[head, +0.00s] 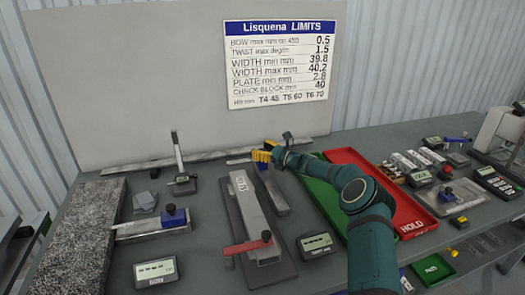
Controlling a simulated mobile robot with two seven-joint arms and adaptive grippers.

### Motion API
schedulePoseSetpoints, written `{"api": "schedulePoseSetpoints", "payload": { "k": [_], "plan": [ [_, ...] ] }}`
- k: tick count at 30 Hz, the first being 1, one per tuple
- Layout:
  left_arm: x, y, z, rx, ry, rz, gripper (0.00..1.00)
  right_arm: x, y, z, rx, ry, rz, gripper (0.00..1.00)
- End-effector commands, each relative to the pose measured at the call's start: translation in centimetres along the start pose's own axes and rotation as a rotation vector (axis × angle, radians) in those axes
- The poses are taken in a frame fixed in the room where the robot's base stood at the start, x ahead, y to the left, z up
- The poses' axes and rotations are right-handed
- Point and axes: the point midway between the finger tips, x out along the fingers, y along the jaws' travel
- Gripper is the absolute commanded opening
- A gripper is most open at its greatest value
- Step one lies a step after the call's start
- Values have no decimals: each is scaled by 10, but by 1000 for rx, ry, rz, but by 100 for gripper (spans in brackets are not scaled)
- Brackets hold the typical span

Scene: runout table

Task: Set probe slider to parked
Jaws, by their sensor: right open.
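My right gripper (264,155), with yellow fingers, is open at the far middle of the table, near the far end of a dark grey bar (276,198). I see nothing between its fingers, though they are small here. No label marks the probe slider. A blue knob (175,213) stands on a steel rail (140,229) at the left, and I cannot tell if this is it. My left gripper is out of view.
A granite slab (82,240) lies at the left. A height gauge (180,160) stands behind the rail. Two displays (156,273) (318,243) sit in front. My right arm crosses the green tray (325,200) and the red tray (408,215). Gauges and blocks crowd the right.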

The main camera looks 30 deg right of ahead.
Motion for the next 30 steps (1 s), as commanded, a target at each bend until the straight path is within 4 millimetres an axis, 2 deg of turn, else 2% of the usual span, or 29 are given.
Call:
{"api": "schedulePoseSetpoints", "payload": {
  "k": [5,8,15,21,25,30],
  "plan": [
    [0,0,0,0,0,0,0,-9,0,0,2,1,0,61],
    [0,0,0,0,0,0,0,-22,-1,0,1,1,-2,61],
    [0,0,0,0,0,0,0,-72,-1,0,2,2,-4,61],
    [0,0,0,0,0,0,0,-105,-1,0,0,2,-3,61],
    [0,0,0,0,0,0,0,-117,-1,0,-1,0,-2,61],
    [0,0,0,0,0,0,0,-121,0,0,0,0,-1,61]
  ]
}}
